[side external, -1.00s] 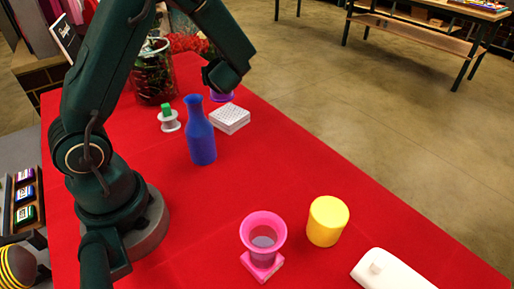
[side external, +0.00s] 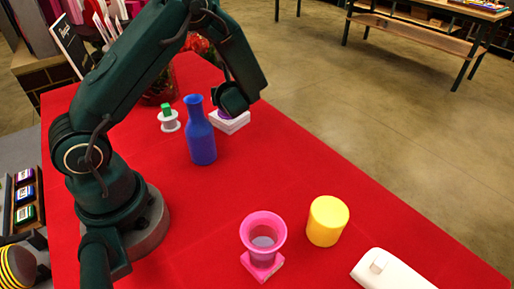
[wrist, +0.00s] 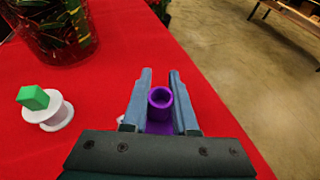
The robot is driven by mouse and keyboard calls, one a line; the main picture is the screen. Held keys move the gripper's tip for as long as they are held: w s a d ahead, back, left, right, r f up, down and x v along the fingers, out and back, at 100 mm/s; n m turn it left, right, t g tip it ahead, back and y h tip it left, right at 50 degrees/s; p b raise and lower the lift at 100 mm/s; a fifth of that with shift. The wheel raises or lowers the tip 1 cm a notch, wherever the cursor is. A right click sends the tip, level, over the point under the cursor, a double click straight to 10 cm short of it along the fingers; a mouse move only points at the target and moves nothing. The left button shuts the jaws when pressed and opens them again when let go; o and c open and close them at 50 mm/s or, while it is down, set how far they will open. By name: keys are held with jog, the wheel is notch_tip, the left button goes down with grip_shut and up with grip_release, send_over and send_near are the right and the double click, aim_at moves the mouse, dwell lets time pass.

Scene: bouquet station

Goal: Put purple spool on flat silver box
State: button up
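The purple spool (wrist: 160,99) is upright between the two fingers of my gripper (wrist: 160,90), which is shut on it. In the side view, my gripper (side external: 235,108) points down over the flat silver box (side external: 232,126), a pale block on the red cloth. The purple spool (side external: 225,114) shows just under the gripper at the box's top face. It looks to be touching or very close to the top; I cannot tell which. The gripper hides part of the box's top. In the wrist view, the spool's lower part and my gripper hide most of the box.
A blue bottle (side external: 200,137) stands close to the box, toward my base. A white spool with a green block (wrist: 45,107) is nearby, and a glass vase (wrist: 52,25) is behind.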

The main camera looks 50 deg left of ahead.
jog(key=o, duration=0.4)
jog(key=shift+o, duration=0.2)
jog(key=shift+d+r, duration=0.15)
jog(key=shift+r, duration=0.05)
jog(key=v, duration=1.1)
jog(key=shift+s+d, duration=0.25)
jog(key=shift+d, duration=0.05)
jog(key=shift+r, duration=0.15)
